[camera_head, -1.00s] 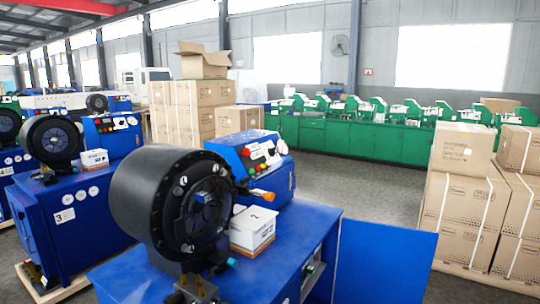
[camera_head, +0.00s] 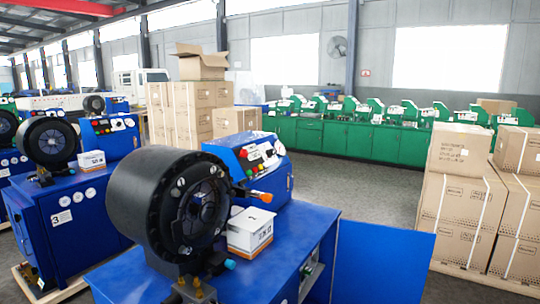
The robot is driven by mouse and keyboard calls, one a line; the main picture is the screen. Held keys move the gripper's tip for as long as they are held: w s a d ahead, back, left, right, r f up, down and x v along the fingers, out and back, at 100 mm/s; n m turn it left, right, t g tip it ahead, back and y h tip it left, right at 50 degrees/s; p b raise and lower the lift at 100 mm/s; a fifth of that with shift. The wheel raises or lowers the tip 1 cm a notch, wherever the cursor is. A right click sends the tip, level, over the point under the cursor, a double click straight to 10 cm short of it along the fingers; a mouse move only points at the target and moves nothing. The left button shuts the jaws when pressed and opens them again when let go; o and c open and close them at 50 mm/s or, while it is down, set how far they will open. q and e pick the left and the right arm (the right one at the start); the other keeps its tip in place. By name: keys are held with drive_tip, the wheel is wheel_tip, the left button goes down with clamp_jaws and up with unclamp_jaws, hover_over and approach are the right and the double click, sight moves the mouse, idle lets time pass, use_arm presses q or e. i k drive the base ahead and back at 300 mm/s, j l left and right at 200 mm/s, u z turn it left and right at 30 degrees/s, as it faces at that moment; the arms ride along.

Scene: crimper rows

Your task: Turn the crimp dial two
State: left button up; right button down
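Neither of my grippers shows in the head view. A blue crimper (camera_head: 283,238) stands closest to me, with a large black round crimping head (camera_head: 160,205) facing right. Its blue control box (camera_head: 285,178) behind the head carries small coloured buttons and knobs (camera_head: 262,157) on its sloped face. An orange-tipped part (camera_head: 262,196) sticks out beside the head, below that panel. I cannot tell which part is crimp dial two; markings on the panel are too small to read.
A small white box (camera_head: 250,232) sits on the near crimper's top. Another blue crimper (camera_head: 75,230), labelled 3, stands to the left. Stacked cartons (camera_head: 460,205) stand at right, more cartons (camera_head: 190,110) behind. Green machines (camera_head: 350,138) line the back. Grey floor (camera_head: 365,190) is open between.

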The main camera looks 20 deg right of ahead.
sight(271, 152)
drive_tip(key=i+l, duration=0.15)
drive_tip(key=l, duration=0.25)
drive_tip(key=i+l, duration=0.2)
drive_tip(key=l, duration=0.15)
drive_tip(key=i+l+u, duration=0.1)
drive_tip(key=l, duration=0.3)
drive_tip(key=i+l, duration=0.2)
drive_tip(key=l, duration=0.2)
drive_tip(key=i+l, duration=0.15)
drive_tip(key=l, duration=0.2)
